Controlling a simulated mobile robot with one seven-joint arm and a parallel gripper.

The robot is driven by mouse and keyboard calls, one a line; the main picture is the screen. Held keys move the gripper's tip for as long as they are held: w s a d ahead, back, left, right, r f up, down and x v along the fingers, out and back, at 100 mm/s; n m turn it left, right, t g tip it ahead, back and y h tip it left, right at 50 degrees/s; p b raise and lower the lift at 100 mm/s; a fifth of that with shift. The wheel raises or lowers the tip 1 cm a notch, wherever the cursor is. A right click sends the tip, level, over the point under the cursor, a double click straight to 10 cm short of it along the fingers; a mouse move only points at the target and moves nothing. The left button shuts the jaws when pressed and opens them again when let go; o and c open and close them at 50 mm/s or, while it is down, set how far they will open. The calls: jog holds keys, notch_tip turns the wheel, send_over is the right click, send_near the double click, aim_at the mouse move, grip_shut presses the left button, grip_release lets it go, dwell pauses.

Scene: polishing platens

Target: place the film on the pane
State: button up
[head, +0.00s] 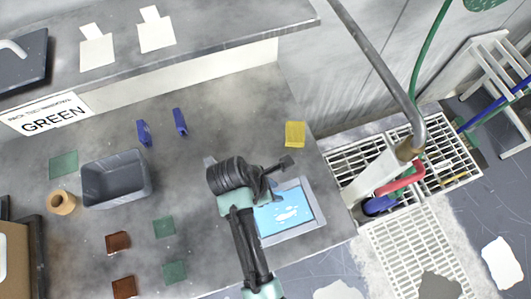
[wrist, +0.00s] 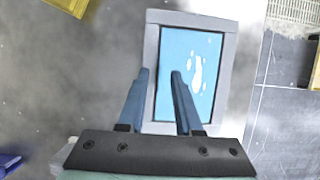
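A light blue pane (head: 285,213) with white blotches lies in a grey frame (head: 309,189) at the counter's right front; the pane also shows in the wrist view (wrist: 207,95). I cannot tell whether the blue is the pane itself or a film on it. Thin squares that could be films lie flat: a yellow one (head: 295,134) behind the frame, and green (head: 164,227) and brown (head: 118,242) ones to the left. My gripper (wrist: 160,72) is open with nothing visible between its fingers, over the frame's left side. In the head view my gripper (head: 272,178) hides the frame's back left corner.
A grey bin (head: 115,180) and a tan roll (head: 62,202) stand at the left. Two blue pieces (head: 180,121) stand behind. A sign reading GREEN (head: 48,115) hangs under a raised shelf (head: 200,45). A pipe (head: 385,70) and floor grates lie beyond the right edge.

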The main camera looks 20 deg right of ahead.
jog(key=v, duration=1)
jog(key=w+a+r+m+t+y, duration=0.1)
jog(key=w+r+m+t, duration=0.3)
jog(key=w+r+t, duration=0.55)
jog(key=w+a+r+m+t+y, duration=0.15)
jog(key=w+r+m+t, duration=0.3)
jog(key=w+r, duration=0.95)
jog(key=s+a+r+m+t, duration=0.1)
jog(key=s+r+m+t, duration=0.15)
jog(key=r, duration=0.75)
jog(key=s+a+r+m+t, duration=0.1)
jog(key=s+r+m+t, duration=0.15)
jog(key=r, duration=0.85)
jog(key=s+r+m+t+y, duration=0.1)
jog(key=s+r+t, duration=0.3)
jog(key=r, duration=0.5)
jog(key=s+r+m+t+y, duration=0.1)
jog(key=s+r+m+t, duration=0.3)
jog(key=s+r, duration=0.3)
notch_tip(320, 180, up, 2)
jog(key=shift+s+a+r, duration=0.1)
jog(key=shift+s+a, duration=0.15)
jog(key=shift+s, duration=0.15)
